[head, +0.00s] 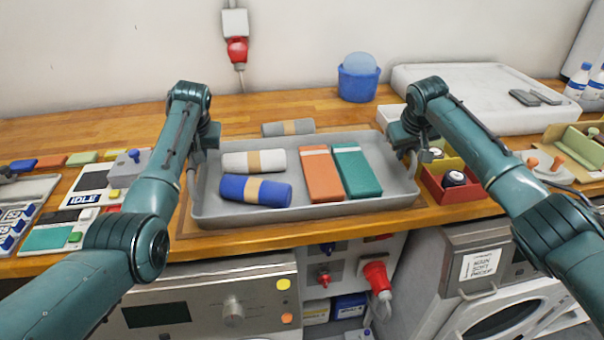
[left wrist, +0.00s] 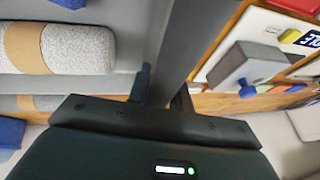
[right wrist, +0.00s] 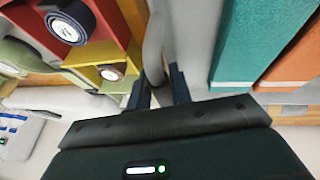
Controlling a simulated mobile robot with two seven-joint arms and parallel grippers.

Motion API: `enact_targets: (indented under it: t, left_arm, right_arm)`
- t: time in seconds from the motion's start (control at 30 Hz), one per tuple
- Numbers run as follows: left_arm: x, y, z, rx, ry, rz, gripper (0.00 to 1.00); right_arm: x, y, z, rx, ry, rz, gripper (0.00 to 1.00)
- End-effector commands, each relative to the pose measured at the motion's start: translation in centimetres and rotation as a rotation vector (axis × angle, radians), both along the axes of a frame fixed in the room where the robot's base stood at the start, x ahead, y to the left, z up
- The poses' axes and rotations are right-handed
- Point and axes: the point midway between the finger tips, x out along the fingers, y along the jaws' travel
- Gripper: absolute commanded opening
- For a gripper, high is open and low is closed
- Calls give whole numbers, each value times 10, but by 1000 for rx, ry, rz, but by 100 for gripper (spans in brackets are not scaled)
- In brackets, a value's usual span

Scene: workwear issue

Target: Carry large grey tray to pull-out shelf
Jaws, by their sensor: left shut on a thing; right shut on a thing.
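The large grey tray (head: 300,211) is at the front of the wooden counter and looks level. It holds a white roll (head: 240,161), a blue roll (head: 240,190), an orange folded pack (head: 321,174) and a green folded pack (head: 357,171). My left gripper (head: 197,150) is shut on the tray's left side; its fingers also show in the left wrist view (left wrist: 162,88). My right gripper (head: 408,150) is shut on the tray's right side, with its handle bar between the fingers in the right wrist view (right wrist: 157,85). I cannot make out a pull-out shelf.
A grey roll (head: 288,127) lies behind the tray. A red bin (head: 452,187) stands close to its right, and a control panel marked IDLE (head: 88,186) lies to its left. A blue tub (head: 358,80) and a white slab (head: 470,90) are at the back. Machines stand below the counter.

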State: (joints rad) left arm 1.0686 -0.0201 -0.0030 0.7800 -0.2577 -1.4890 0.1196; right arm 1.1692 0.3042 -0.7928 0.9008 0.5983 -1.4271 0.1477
Motion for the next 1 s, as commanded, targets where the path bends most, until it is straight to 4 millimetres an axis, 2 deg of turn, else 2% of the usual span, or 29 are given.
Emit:
enact_targets:
  t: [0.2, 0.73, 1.0]
  left_arm:
    - [0, 0, 0, 0, 0, 0, 0]
    - [1, 0, 4, 1, -3, 0, 0]
    - [1, 0, 21, 2, -4, 0, 0]
  right_arm:
    - [0, 0, 0, 0, 0, 0, 0]
    - [1, 0, 4, 0, -3, -1, 0]
    - [1, 0, 21, 0, -4, -1, 0]
